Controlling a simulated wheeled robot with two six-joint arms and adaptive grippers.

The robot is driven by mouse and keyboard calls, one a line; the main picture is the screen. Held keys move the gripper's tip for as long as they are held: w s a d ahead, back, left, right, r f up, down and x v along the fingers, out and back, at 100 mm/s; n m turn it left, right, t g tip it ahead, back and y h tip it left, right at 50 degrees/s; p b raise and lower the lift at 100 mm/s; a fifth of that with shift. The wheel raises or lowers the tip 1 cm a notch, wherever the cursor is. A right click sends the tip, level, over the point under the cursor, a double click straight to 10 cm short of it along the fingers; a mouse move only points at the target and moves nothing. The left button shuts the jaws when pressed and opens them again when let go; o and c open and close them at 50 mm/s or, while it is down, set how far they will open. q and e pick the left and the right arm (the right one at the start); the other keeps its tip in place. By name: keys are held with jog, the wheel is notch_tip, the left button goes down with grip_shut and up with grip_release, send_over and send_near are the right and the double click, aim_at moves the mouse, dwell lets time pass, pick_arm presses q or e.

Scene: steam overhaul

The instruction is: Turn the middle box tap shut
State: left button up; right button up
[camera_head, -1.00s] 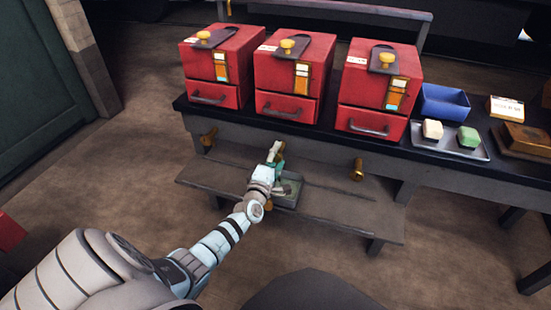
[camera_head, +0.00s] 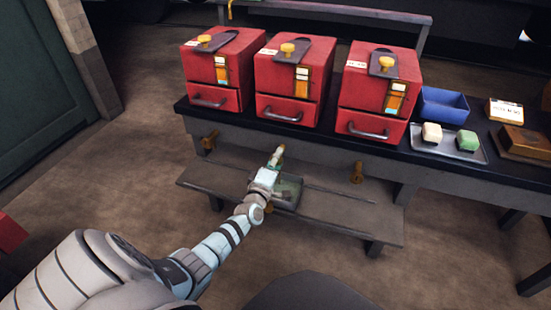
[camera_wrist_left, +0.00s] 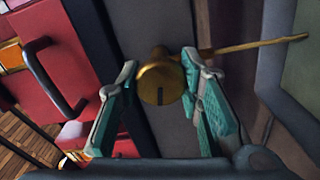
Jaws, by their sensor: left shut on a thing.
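Three red boxes stand in a row on the dark bench, and the middle box (camera_head: 292,80) is above my left gripper (camera_head: 277,158). The middle box tap is a brass body with a long thin lever, clear in the left wrist view (camera_wrist_left: 158,82). The lever points to the right there. In that view my left gripper (camera_wrist_left: 160,98) has its teal-padded fingers on both sides of the tap body, shut on it. In the head view the gripper mostly hides this tap. My right gripper is out of view.
Brass taps stick out below the left box (camera_head: 209,140) and the right box (camera_head: 357,172). A grey tray (camera_head: 290,193) sits on the low shelf (camera_head: 330,210) under the middle tap. A blue bin (camera_head: 444,103) and a tray with two blocks (camera_head: 478,151) are on the right.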

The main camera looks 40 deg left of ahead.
pick_arm(q)
jog(key=m+p, duration=0.1)
jog(key=m, duration=0.2)
jog(key=shift+m, duration=0.3)
jog(key=m+p, duration=0.1)
jog(key=m, duration=0.3)
jog(key=shift+m+p, duration=0.3)
jog(key=shift+p, duration=0.05)
jog(key=m, duration=0.2)
jog(key=shift+d+m+p, duration=0.1)
jog(key=shift+m+p, duration=0.2)
jog(key=shift+p, duration=0.05)
jog(key=m, duration=0.3)
jog(key=shift+s+f+p, duration=0.1)
jog(key=shift+p, duration=0.2)
jog(key=shift+m, duration=0.7)
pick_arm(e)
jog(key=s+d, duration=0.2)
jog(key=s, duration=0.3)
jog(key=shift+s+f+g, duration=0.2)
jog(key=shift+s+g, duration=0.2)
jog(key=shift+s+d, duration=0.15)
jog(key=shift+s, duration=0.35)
